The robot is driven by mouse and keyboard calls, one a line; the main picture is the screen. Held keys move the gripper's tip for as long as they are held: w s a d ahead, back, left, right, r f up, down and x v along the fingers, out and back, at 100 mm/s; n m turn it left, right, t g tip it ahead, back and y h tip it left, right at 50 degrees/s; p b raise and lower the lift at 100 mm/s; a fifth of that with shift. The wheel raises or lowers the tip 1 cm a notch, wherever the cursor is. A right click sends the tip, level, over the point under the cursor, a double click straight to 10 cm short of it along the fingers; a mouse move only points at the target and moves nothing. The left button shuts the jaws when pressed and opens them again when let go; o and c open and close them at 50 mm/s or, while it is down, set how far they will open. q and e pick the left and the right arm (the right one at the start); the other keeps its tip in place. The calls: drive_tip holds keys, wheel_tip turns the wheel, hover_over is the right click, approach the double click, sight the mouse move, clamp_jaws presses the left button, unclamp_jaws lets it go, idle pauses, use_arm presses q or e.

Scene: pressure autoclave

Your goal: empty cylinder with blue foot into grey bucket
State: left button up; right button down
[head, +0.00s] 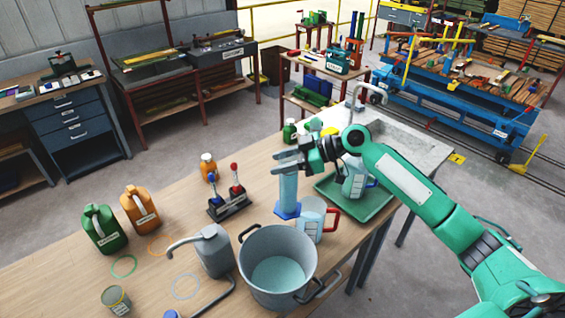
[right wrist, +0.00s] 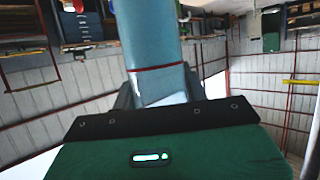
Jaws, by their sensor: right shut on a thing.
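The cylinder with the blue foot (head: 288,190) is a tall, light blue, see-through tube. It stands about upright in the head view, just behind the bucket's rim; I cannot tell whether its foot touches the table. My right gripper (head: 293,163) is shut on its upper part. In the right wrist view the cylinder (right wrist: 150,40) runs up from between the jaws, with a red line across it. The grey bucket (head: 253,277) stands at the table's front, with pale blue at its bottom. My left gripper is not in view.
A clear jug with a red handle (head: 309,219) stands close right of the cylinder. A grey spouted can (head: 214,252) is left of the bucket. A dark rack (head: 229,205) is behind. A green tray (head: 378,208) holds another bottle (head: 354,180). Orange (head: 140,210) and green (head: 102,231) canisters stand left.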

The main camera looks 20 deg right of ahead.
drive_tip(key=shift+s+r, duration=0.1)
drive_tip(key=shift+s, duration=0.1)
use_arm(q)
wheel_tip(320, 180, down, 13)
drive_tip(key=b, duration=1.2)
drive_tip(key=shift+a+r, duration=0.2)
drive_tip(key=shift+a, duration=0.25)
use_arm(e)
drive_tip(key=s+a+f+n+t+h, duration=0.2)
drive_tip(key=s+f+n+t, duration=0.3)
drive_tip(key=n, duration=0.3)
drive_tip(key=shift+s+a+h, duration=0.15)
drive_tip(key=shift+a+h, duration=0.15)
drive_tip(key=shift+a, duration=0.4)
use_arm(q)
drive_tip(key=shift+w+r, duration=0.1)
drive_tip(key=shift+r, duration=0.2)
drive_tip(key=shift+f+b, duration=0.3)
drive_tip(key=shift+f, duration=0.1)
use_arm(e)
drive_tip(key=shift+f+t, duration=0.3)
